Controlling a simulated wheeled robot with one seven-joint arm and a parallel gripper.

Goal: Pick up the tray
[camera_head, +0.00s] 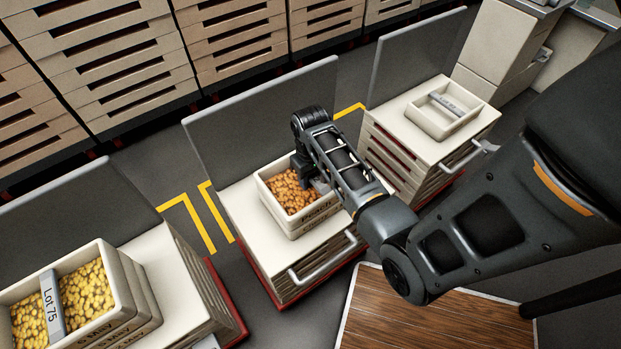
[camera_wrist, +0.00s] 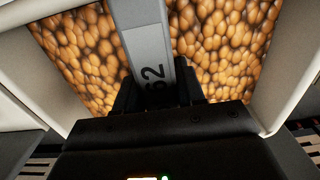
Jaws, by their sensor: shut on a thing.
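A cream tray (camera_head: 267,206) full of orange-brown candies stands on the middle cart in the head view. Its front carries dark lettering, partly hidden by my arm. In the wrist view the candies (camera_wrist: 215,45) fill both sides of a grey handle bar (camera_wrist: 150,45) marked with digits ending in 2. My gripper (camera_wrist: 155,95) is shut on this bar, with a dark finger at each side of it. In the head view my gripper (camera_head: 312,180) reaches down into the tray from the right and hides much of the bar. The tray appears to rest on the cart top.
A cart at left bears stacked trays of yellow candies (camera_head: 95,290) with a "Lot 75" bar. A cart at right bears an empty tray (camera_head: 430,122). Grey upright panels (camera_head: 265,110) stand behind the carts. Stacked crates (camera_head: 110,60) line the back. A wooden platform (camera_head: 400,325) lies in front.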

